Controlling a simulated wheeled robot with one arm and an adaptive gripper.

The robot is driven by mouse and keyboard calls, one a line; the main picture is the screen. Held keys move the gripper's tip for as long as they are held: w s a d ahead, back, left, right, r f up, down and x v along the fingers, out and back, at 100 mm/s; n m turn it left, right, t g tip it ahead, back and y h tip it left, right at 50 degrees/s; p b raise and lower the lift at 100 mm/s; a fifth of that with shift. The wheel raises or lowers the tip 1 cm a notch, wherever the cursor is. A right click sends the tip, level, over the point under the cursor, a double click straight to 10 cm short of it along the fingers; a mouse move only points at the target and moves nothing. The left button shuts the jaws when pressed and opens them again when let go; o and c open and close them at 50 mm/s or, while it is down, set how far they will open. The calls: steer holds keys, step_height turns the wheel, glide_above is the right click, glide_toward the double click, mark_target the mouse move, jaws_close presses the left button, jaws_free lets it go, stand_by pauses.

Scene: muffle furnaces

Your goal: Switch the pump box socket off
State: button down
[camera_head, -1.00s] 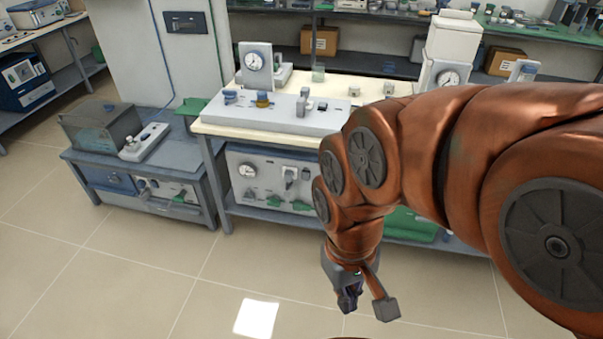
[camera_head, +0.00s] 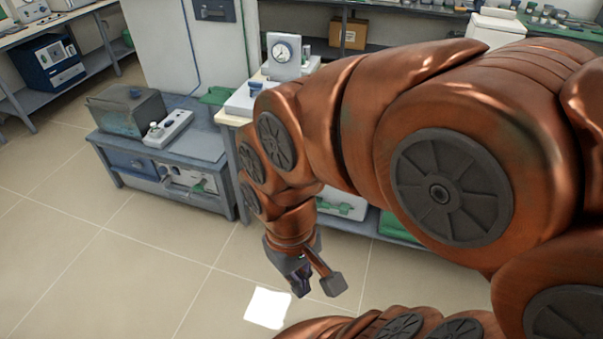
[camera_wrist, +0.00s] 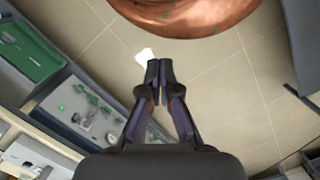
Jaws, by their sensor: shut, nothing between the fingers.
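My gripper (camera_head: 298,282) hangs low over the tiled floor in the head view, in front of the benches. In the wrist view its fingers (camera_wrist: 158,68) are together and empty, with floor beyond them. The wrist view shows a grey panel box (camera_wrist: 70,128) with a small green light, green parts and dark knobs, left of and apart from my fingers. In the head view a white strip (camera_head: 168,130) with a small knob lies on a low grey bench, beside a grey box (camera_head: 127,110). I cannot tell which of these is the pump box socket, or its switch state.
The low bench (camera_head: 207,145) has equipment with green parts (camera_head: 190,182) on its lower shelf. My arm hides most of the main bench. A green tray (camera_wrist: 30,48) shows in the wrist view. A white patch (camera_head: 268,308) lies on open floor.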

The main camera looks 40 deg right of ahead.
steer(key=w+d+f+n+t+b, duration=0.1)
steer(key=w+f+t+b, duration=0.1)
steer(key=w+f+b, duration=0.6)
steer(key=w+d+f+t+b, duration=0.1)
steer(key=w+f+t+b, duration=0.15)
steer(key=w+f, duration=0.65)
steer(key=w+d+f+n+t+h+b, duration=0.15)
steer(key=w+d+f+b, duration=0.3)
steer(key=w, duration=0.55)
steer(key=w+d+f+t+h+b, duration=0.1)
steer(key=w+d+f+t+b, duration=0.3)
steer(key=w, duration=0.6)
steer(key=w+d+f+n+t+h+b, duration=0.1)
steer(key=w+d+f+h+b, duration=0.1)
steer(key=w+d+f+b, duration=0.35)
steer(key=w+d+f+t+h+b, duration=0.1)
steer(key=w+d+f+h+b, duration=0.2)
steer(key=d+f, duration=0.5)
steer(key=s+d+f+n+h+b, duration=0.1)
steer(key=d+f+h+b, duration=0.3)
steer(key=d, duration=0.4)
steer(key=s+d+f+n+t+h+b, duration=0.1)
steer(key=s+d+f+n+h+b, duration=0.1)
steer(key=d+f+h+b, duration=0.2)
steer(key=d+f+b, duration=0.2)
steer(key=d+b, duration=0.1)
steer(key=d, duration=0.1)
steer(key=shift+s+d, duration=0.35)
steer(key=shift+s, duration=0.05)
steer(key=shift+n+h, duration=0.25)
